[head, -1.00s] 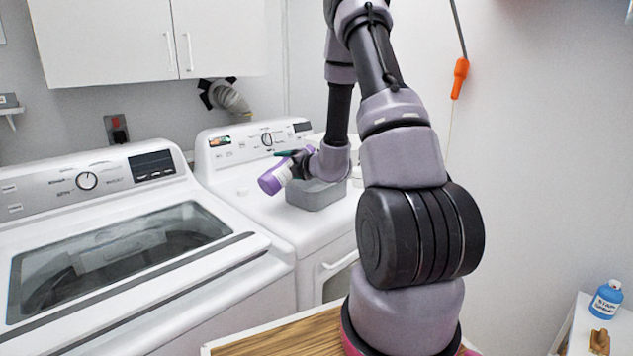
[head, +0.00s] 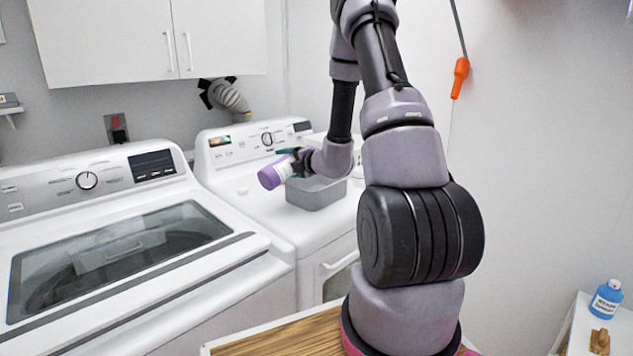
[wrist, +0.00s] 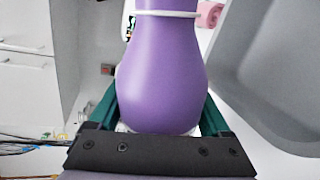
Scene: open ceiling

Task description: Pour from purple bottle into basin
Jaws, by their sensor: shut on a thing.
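My gripper (head: 291,157) is shut on the purple bottle (head: 270,177) above the dryer top, at the left side of the grey basin (head: 316,198). In the head view the bottle is tilted, with its purple end down to the left. In the wrist view the purple bottle (wrist: 165,75) fills the middle between the green fingers of my gripper (wrist: 158,118), with a pale ring around its narrower part. The basin (wrist: 262,95) shows at the right of the wrist view, beside the bottle. Its inside is mostly hidden in the head view.
The basin stands on the white dryer (head: 262,212). A washer (head: 130,225) with a glass lid is at left. White cabinets (head: 150,40) hang above. A blue bottle (head: 606,300) stands on a white shelf at lower right. A wooden surface (head: 290,338) lies in front.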

